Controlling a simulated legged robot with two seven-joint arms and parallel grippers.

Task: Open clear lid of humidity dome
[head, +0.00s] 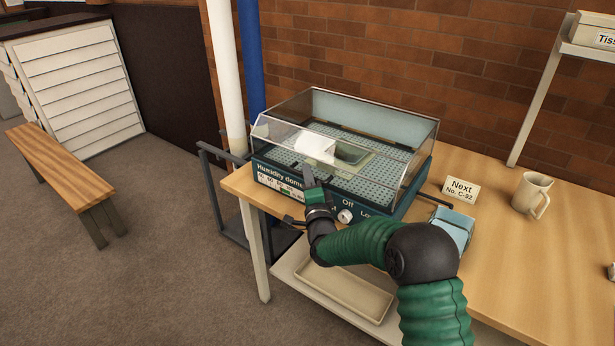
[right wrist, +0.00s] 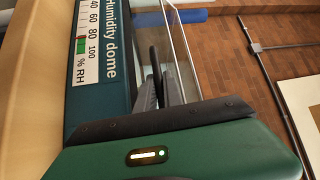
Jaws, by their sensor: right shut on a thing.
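The humidity dome (head: 271,179) stands on the wooden table, with a dark teal base and a printed front label. Its base and label (right wrist: 101,60) also show in the right wrist view. The clear lid (head: 395,150) sits down over the base, with a sloped front. My right gripper (head: 309,183) is at the front edge of the dome, below the lid's front. In the right wrist view my right gripper (right wrist: 160,92) is shut on a dark handle (right wrist: 155,60) beside the clear panel. The handle is mostly hidden in the head view. My left gripper is not in view.
A white roll (head: 315,148) lies inside the dome. A "Next" card (head: 461,190), a light blue box (head: 452,226) and a mug (head: 532,193) are to the right on the table (head: 520,265). White and blue pipes (head: 250,55) rise behind its left end.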

